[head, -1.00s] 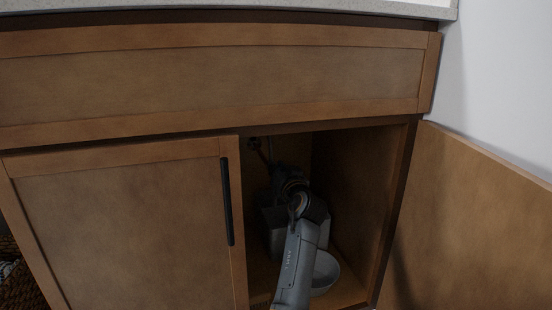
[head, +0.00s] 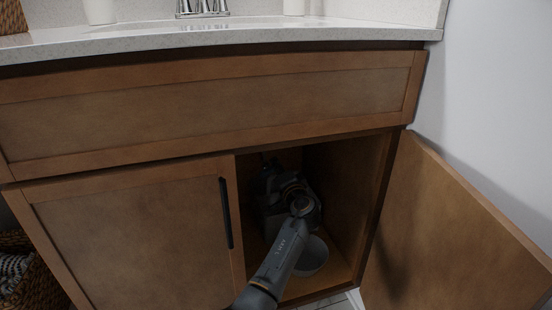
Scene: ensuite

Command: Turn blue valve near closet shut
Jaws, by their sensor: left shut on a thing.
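My left arm reaches into the open right half of the wooden vanity cabinet (head: 190,105). My left gripper (head: 268,168) is at the dark back of the cabinet, mostly hidden behind my own wrist. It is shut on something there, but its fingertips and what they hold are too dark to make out. No blue valve can be made out in this view. My right gripper is not in view.
The right cabinet door (head: 440,235) stands wide open. The left door (head: 135,240) is closed, with a black handle (head: 226,212). A grey rounded bin (head: 312,258) sits inside the cabinet. A pale countertop (head: 130,42) with a faucet (head: 203,8) is above. A woven basket (head: 30,285) stands at lower left.

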